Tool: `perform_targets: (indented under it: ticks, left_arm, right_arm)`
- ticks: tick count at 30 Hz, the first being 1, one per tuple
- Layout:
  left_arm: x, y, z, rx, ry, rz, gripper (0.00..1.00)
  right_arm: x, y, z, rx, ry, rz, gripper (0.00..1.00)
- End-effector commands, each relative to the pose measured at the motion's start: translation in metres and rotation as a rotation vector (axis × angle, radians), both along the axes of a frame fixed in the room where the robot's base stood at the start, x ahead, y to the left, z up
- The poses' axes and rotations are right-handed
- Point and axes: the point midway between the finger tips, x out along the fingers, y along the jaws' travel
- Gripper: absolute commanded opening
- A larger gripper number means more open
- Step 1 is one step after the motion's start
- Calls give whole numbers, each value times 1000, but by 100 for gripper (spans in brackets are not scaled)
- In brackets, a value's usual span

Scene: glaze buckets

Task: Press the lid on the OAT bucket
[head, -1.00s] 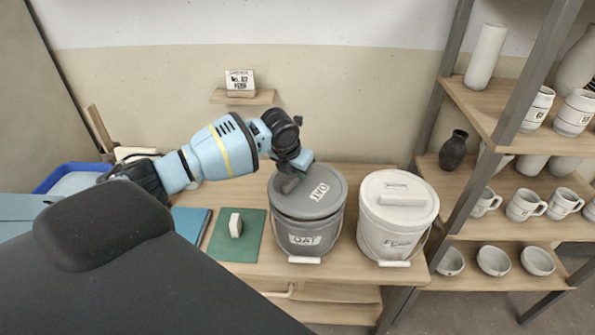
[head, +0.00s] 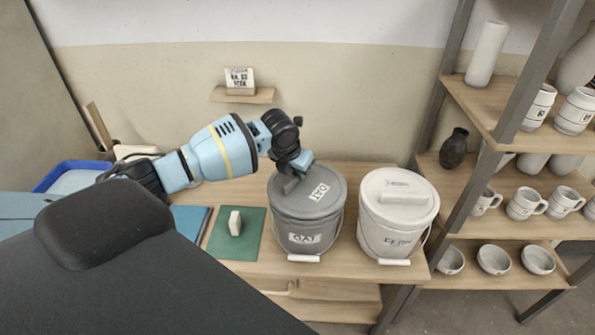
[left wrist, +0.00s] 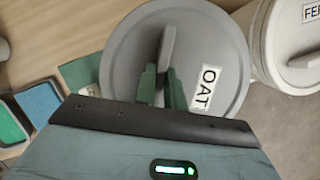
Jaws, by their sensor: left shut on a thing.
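The grey OAT bucket (head: 325,232) stands on the wooden table in the head view, with a label on its front. Its round grey lid (head: 332,180), labelled OAT, lies over the bucket's mouth and looks about level. In the left wrist view the lid (left wrist: 225,50) shows from above, with its upright handle (left wrist: 167,45) between my green fingertips. My left gripper (head: 290,184) is shut on this handle. I cannot tell whether the lid's rim is fully down all round. My right gripper is not in view.
A white lidded bucket (head: 374,222) stands close at the right. A green mat (head: 222,246) with a small pale block (head: 235,223) lies at the left. Shelves of pottery rise at the right. A small wall shelf (head: 243,97) holds a card behind.

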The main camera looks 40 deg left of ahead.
Motion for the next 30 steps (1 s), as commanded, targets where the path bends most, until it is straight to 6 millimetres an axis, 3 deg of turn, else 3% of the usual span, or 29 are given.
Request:
perform_targets:
  ticks: [30]
  left_arm:
    - [0, 0, -6, 0, -1, 0, 0]
  right_arm:
    - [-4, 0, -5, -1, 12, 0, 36]
